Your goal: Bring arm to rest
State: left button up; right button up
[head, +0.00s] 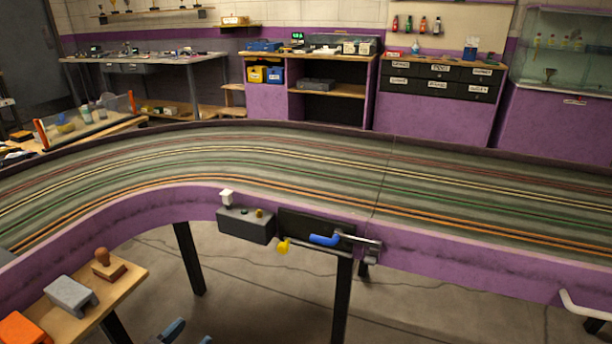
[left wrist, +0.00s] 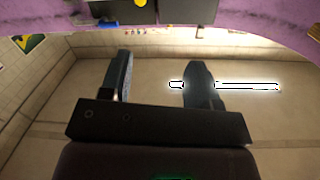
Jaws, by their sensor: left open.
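My left gripper (head: 189,333) shows only as two blue-grey fingertips at the bottom edge of the head view. It is below the purple track wall and right of the small wooden shelf. In the left wrist view my left gripper (left wrist: 160,72) is open, with two dark fingers apart and nothing between them. The purple underside of the track shows beyond them at the top of that view. My right gripper is in neither view.
The slot track (head: 300,170) curves across the head view. A grey control box (head: 246,224) and a blue handle (head: 324,240) are on its near wall. A wooden shelf (head: 128,283) carries a stamp and blocks at lower left. Dark table legs (head: 189,258) stand near the gripper; floor between is clear.

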pick_arm(q)
jog(key=s+a+f+g+y, duration=0.2)
jog(key=s+a+f, duration=0.1)
jog(key=s, duration=0.7)
jog(key=s+a+f+g+y, duration=0.2)
jog(key=s+a+g, duration=0.15)
jog(key=s, duration=0.65)
jog(key=s+a+f+g+y, duration=0.1)
jog(key=s+a+f+y, duration=0.2)
jog(key=s, duration=0.7)
jog(key=shift+d+n, duration=2.3)
jog(key=shift+n, duration=0.2)
notch_tip(320, 180, up, 10)
jog(key=w+n+t+p, duration=0.1)
jog(key=p, duration=1.2)
jog(key=shift+a+t, duration=0.2)
jog(key=shift+t, duration=0.15)
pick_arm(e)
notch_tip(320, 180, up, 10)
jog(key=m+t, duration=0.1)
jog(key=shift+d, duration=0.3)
pick_arm(q)
jog(key=shift+f, duration=0.25)
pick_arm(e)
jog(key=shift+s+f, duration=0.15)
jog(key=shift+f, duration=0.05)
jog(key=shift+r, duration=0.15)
